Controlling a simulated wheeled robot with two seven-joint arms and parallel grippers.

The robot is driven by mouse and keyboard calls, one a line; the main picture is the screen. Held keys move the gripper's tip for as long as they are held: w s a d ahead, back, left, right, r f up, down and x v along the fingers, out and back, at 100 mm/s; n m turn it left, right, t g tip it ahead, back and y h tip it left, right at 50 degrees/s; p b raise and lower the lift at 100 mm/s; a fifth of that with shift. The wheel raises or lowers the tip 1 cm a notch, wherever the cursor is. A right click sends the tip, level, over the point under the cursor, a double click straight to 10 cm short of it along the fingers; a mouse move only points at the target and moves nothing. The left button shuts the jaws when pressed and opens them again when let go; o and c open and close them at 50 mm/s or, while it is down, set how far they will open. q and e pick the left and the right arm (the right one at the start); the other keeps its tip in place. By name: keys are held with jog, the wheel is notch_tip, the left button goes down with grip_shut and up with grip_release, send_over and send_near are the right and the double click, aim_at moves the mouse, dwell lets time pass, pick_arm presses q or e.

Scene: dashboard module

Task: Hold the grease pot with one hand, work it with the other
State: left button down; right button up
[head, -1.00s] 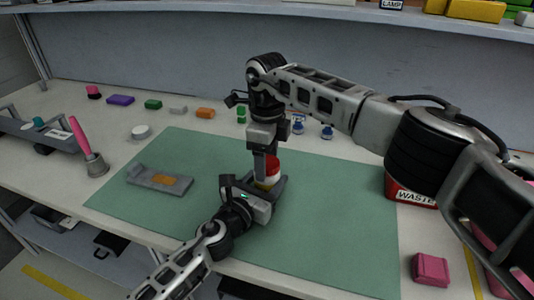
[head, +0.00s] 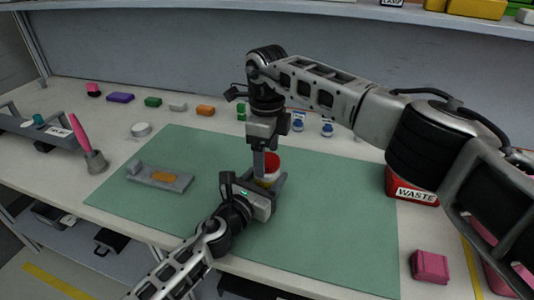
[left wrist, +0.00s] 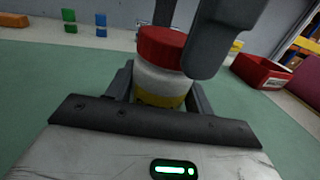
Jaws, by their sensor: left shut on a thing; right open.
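The grease pot (head: 268,172) is white with a red lid and a yellow band. It stands upright on the green mat (head: 330,220). My left gripper (head: 270,184) is shut on the pot's body, low down. In the left wrist view the pot (left wrist: 160,82) sits between the left fingers, its red lid (left wrist: 163,46) above them. My right gripper (head: 265,162) points down from above, its fingers at the lid. It is open, and in the left wrist view a dark right finger (left wrist: 210,45) stands beside the lid and partly hides it.
A pink-handled brush (head: 87,145) stands further left. Several small coloured blocks line the back. A red WASTE bin (head: 412,188) and a pink block (head: 430,266) are on the right.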

notch_tip(320, 180, up, 11)
jog(key=shift+r, duration=0.15)
pick_arm(q)
jog(key=shift+c, duration=2.4)
grip_release()
jog(key=v, duration=1.4)
jog(key=shift+s+a+f+b, duration=0.15)
jog(key=shift+s+a+b, duration=0.1)
jog(key=shift+s+b, duration=0.05)
jog(key=shift+s+a, duration=0.3)
jog(key=shift+s, duration=0.25)
pick_arm(e)
jog(key=shift+f, duration=0.4)
